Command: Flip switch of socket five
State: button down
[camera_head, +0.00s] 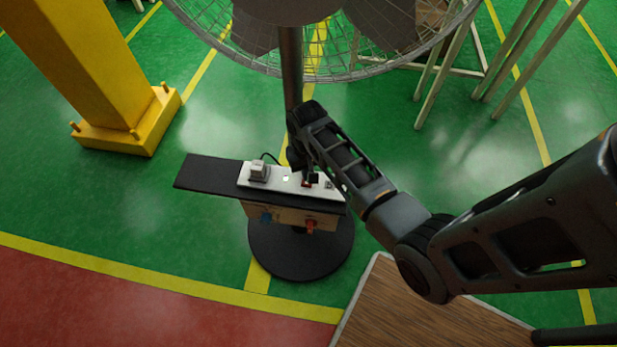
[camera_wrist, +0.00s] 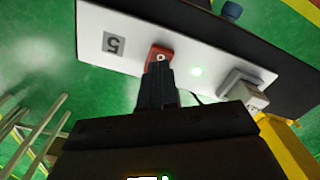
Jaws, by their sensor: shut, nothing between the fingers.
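The white socket panel (camera_head: 273,179) lies on a dark narrow shelf in front of a fan's pole. In the wrist view the panel (camera_wrist: 127,72) carries a grey label with the number 5 (camera_wrist: 114,44). In the head view my gripper (camera_head: 304,178) is over the panel and partly hides the switch.
A grey plug (camera_head: 259,170) with a dark cable is in the panel's left part. Beneath the shelf is a box with a red part (camera_head: 311,225). A large fan (camera_head: 330,40) stands behind. A yellow post (camera_head: 100,70) is at left; a wooden surface (camera_head: 420,315) is in front.

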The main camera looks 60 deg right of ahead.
jog(key=shift+f+b, duration=0.85)
jog(key=shift+f, duration=0.5)
dwell(0.7)
jog(key=shift+r, duration=0.1)
notch_tip(320, 180, up, 7)
jog(key=p, duration=0.7)
dwell(0.7)
